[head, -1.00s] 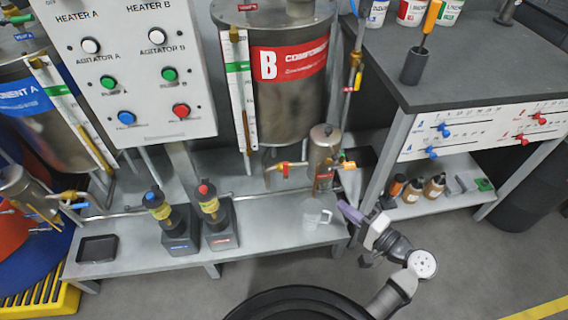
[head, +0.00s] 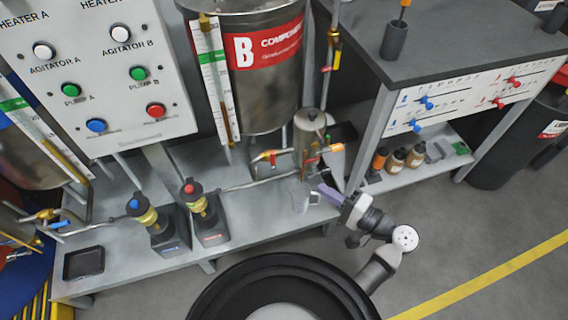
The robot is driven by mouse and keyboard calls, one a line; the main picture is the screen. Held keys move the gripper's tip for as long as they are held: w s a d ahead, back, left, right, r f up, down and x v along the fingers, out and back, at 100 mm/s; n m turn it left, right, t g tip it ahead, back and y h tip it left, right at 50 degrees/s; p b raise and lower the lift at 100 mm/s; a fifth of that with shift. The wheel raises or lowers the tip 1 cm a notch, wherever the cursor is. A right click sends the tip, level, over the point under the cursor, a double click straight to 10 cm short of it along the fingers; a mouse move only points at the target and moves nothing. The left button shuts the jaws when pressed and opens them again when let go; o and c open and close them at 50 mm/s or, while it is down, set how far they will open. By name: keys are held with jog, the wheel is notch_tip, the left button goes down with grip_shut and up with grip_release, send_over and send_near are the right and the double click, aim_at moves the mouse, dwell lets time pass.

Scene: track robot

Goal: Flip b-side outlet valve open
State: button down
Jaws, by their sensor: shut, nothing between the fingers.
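The B tank (head: 258,95) is a steel drum with a red B label. Below it, brass piping carries a valve with a red handle (head: 273,158), left of a small steel canister (head: 309,135). An orange handle (head: 336,148) sticks out on the canister's right side. Which of these is the b-side outlet valve I cannot tell for sure. My gripper (head: 325,190), with purple fingers, is shut and empty. In the picture it lies below and right of the canister, apart from both handles, close to a clear cup.
The clear cup (head: 304,198) stands on the grey bench (head: 250,225). Two pumps stand left of it, one with a blue cap (head: 134,204) and one with a red cap (head: 189,188). A dark table (head: 450,50) with a lower shelf of bottles stands to the right.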

aim_at(274, 160)
jog(key=p+x, duration=0.2)
jog(key=x, duration=1.1)
jog(key=shift+w+a, duration=0.25)
jog(key=shift+a, duration=0.05)
jog(key=shift+s+a+r+n, duration=0.1)
jog(key=shift+n, duration=0.2)
